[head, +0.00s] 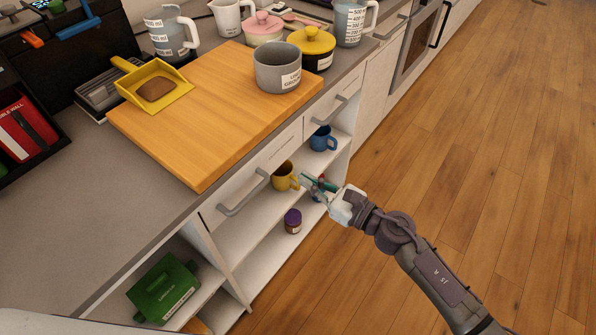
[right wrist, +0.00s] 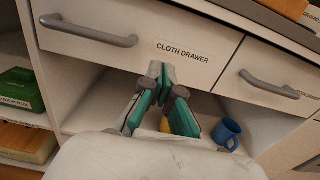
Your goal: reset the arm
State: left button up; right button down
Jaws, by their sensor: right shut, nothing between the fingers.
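My right gripper (head: 308,181) is at the front of the open shelf under the counter, its arm coming in from the lower right. Its fingers are together and empty. In the right wrist view the closed fingertips (right wrist: 161,70) point toward the lower edge of a drawer front labelled "CLOTH DRAWER" (right wrist: 184,50). Just beyond the fingers in the head view is a yellow mug (head: 284,176) on the upper shelf, mostly hidden by the fingers in the right wrist view. My left gripper is not in view.
A blue mug (head: 322,138) stands farther along the upper shelf. A purple jar (head: 292,220) is on the shelf below. A green box (head: 164,289) sits in the left compartment. Drawer handles (head: 245,195) stick out above the shelf. The wooden floor (head: 480,130) at right is clear.

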jog(key=d+f+m+t+h+p, duration=0.25)
jog(key=d+f+m+h, duration=0.45)
jog(key=d+f+m, duration=0.7)
jog(key=s+d+f+m+g+h+p, duration=0.1)
jog(key=s+d+f+m+h, duration=0.25)
jog(key=f+m, duration=0.4)
jog(key=s+d+f+m+g+h+p, duration=0.1)
jog(key=s+d+f+m+h, duration=0.1)
jog(key=s+f+m, duration=0.45)
jog(key=s+d+f+m+g, duration=0.1)
jog(key=s+f+m+g, duration=0.2)
jog(key=s, duration=0.7)
jog(key=s+d+f+m+g+h+p, duration=0.1)
jog(key=s+f+m+g, duration=0.2)
jog(key=s+f+m, duration=0.5)
jog(key=s+d+f+m+g+h, duration=0.1)
jog(key=s+f+m, duration=0.4)
jog(key=s, duration=0.9)
jog(key=shift+d+f+m+g+p, duration=0.25)
jog(key=shift+d+m+g+p, duration=0.2)
jog(key=shift+g, duration=0.8)
